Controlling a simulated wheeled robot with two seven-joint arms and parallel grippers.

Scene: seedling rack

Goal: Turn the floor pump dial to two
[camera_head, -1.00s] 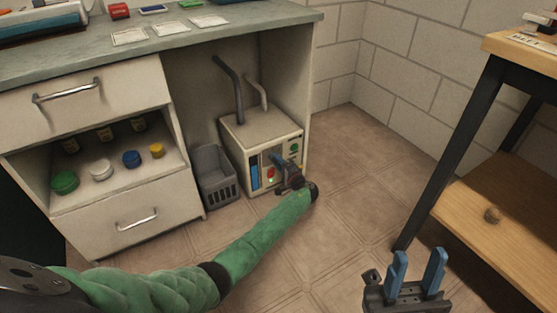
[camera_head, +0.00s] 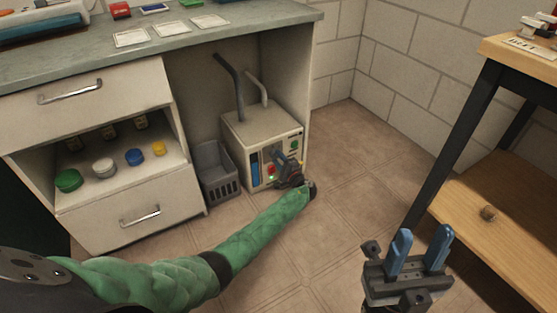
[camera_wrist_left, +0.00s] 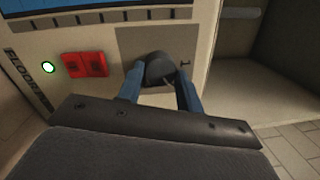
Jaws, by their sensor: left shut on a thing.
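The floor pump (camera_head: 262,127) is a cream box on the floor under the bench, with two hoses rising from its top. Its front shows a blue window, a red switch, a lit green light and a green knob. My left gripper (camera_head: 285,164) is at its front panel. In the left wrist view the blue fingers of my left gripper (camera_wrist_left: 160,88) are shut on the dark dial (camera_wrist_left: 160,68), one on each side. The dial's numbers are mostly hidden, so I cannot tell its setting. My right gripper (camera_head: 419,251) is open and empty over the floor at the lower right.
A grey basket (camera_head: 217,184) stands left of the pump, beside the drawers (camera_head: 125,215). The cabinet's side wall (camera_head: 308,95) is close on the pump's right. A table with a wooden shelf (camera_head: 505,220) stands at the right. The floor between is clear.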

